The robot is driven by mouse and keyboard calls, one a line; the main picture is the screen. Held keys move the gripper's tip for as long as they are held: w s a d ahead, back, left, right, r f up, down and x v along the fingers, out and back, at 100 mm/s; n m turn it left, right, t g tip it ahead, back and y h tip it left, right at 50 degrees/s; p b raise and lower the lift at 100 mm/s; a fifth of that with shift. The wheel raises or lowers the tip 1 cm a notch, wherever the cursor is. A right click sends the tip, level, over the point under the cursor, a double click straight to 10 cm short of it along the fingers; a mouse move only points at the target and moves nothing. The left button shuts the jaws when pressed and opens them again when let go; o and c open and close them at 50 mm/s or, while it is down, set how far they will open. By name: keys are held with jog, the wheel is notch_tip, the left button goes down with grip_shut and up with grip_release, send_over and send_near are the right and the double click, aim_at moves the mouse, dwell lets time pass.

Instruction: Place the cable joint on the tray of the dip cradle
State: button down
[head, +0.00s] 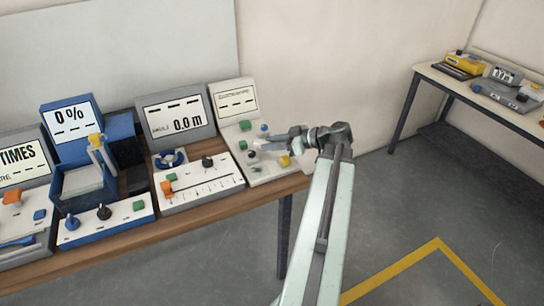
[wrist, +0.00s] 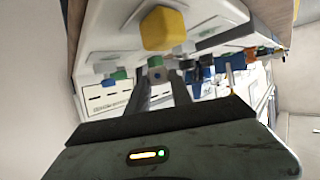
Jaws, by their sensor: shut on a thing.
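My gripper (head: 278,141) is over the rightmost console, at the right end of the bench, with its fingers pointing left. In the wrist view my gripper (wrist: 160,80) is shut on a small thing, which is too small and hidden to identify. A blue machine with a "0%" screen (head: 70,115), which looks like the dip cradle, stands left of the gripper. It has a pale tray (head: 82,180) and a yellow-topped upright (head: 97,140). The gripper is well apart from it. I cannot make out the cable joint for sure.
Between gripper and blue machine stands a console with a slider scale (head: 200,187) and a "0.0 m" screen (head: 180,115). The rightmost console (head: 262,172) carries several coloured knobs, including a yellow one (wrist: 163,28). A second table (head: 480,90) stands at the right; open floor lies between.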

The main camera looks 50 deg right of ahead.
aim_at(271, 157)
jog(key=shift+f+b, duration=1.65)
jog(key=shift+f, duration=0.25)
jog(key=c, duration=1.1)
grip_release()
jog(key=shift+r, duration=0.1)
jog(key=shift+c, duration=0.2)
jog(key=shift+s+d+r+p, duration=0.15)
jog(key=shift+s+r+p, duration=0.1)
jog(key=shift+r+p, duration=0.2)
jog(key=p+v, duration=0.4)
jog(key=v, duration=0.7)
jog(key=shift+s, duration=0.2)
